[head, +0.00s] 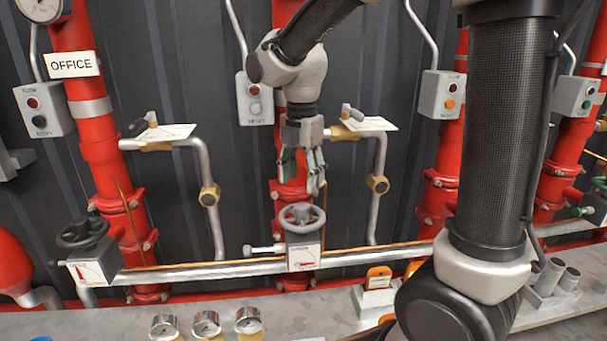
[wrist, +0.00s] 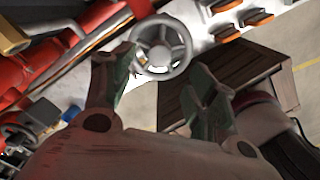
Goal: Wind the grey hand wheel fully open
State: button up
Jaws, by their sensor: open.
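The grey hand wheel (head: 302,217) sits on top of a white-faced box (head: 304,256) with a dial, on the horizontal pipe at the middle of the head view. My gripper (head: 313,188) hangs just above the wheel, pointing down, apart from it. In the wrist view, the wheel (wrist: 162,47) shows with its rim and spokes beyond the fingers. My gripper (wrist: 165,65) is open there, with the wheel showing between and beyond its fingertips. Nothing is held. The dial's pointer is too small to read in detail.
A black hand wheel (head: 82,233) stands on a similar box at the left. Red vertical pipes and a grey horizontal pipe (head: 200,273) surround the wheel. Several gauges (head: 206,323) stand on the bench in front. Grey button boxes (head: 255,98) hang on the dark wall.

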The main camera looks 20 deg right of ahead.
aim_at(302, 205)
notch_tip(302, 205, down, 8)
jog(key=shift+r, duration=0.1)
dwell(0.4)
